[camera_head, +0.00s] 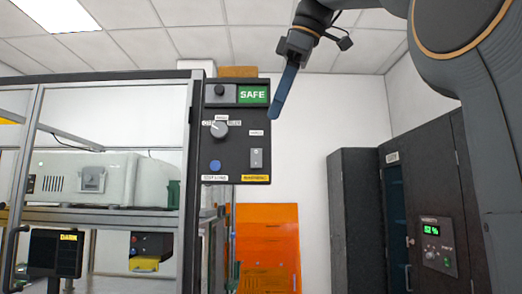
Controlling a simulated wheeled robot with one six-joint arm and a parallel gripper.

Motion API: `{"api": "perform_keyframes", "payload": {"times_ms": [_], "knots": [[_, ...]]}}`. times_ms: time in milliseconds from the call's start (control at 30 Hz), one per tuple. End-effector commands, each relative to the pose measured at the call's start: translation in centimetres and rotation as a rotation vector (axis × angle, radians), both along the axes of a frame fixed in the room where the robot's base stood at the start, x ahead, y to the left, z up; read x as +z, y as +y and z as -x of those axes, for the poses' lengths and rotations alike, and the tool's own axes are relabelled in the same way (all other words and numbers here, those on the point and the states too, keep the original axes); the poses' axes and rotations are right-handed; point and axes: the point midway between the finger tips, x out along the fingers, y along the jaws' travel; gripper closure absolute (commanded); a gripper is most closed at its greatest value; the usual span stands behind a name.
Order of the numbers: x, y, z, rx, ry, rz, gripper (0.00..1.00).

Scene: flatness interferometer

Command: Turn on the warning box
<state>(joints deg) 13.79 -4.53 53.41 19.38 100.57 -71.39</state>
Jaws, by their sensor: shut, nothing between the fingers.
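The warning box (237,132) is a dark panel on the right front corner post of the framed enclosure. A green display (253,94) at its top reads SAFE. A grey round knob (218,129) sits at its left middle, with a blue button (215,165) below. A grey switch plate (256,158) is at its lower right, and a yellow label (255,178) is under it. The switch position is too small to tell. My gripper (275,115) is shut and empty, its blue fingers pointing down beside the box's upper right edge. I cannot tell whether it touches the box.
The enclosure's metal frame (186,150) holds a pale instrument (97,178) on the left. A small screen reading DARK (68,237) is below. Orange panels (267,240) stand behind. Dark cabinets (355,220) and a humidity controller (437,245) are at right. Open space lies right of the box.

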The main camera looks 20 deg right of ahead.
Motion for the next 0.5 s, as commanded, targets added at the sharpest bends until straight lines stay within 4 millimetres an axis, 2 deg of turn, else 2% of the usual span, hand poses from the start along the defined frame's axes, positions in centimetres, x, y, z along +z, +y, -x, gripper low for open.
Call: {"api": "perform_keyframes", "payload": {"times_ms": [333, 500], "knots": [[-0.2, 0.0, -0.1, 0.000, 0.001, 0.000, 1.00], [-1.6, 0.4, -1.0, 0.000, 0.003, -0.001, 1.00]]}}
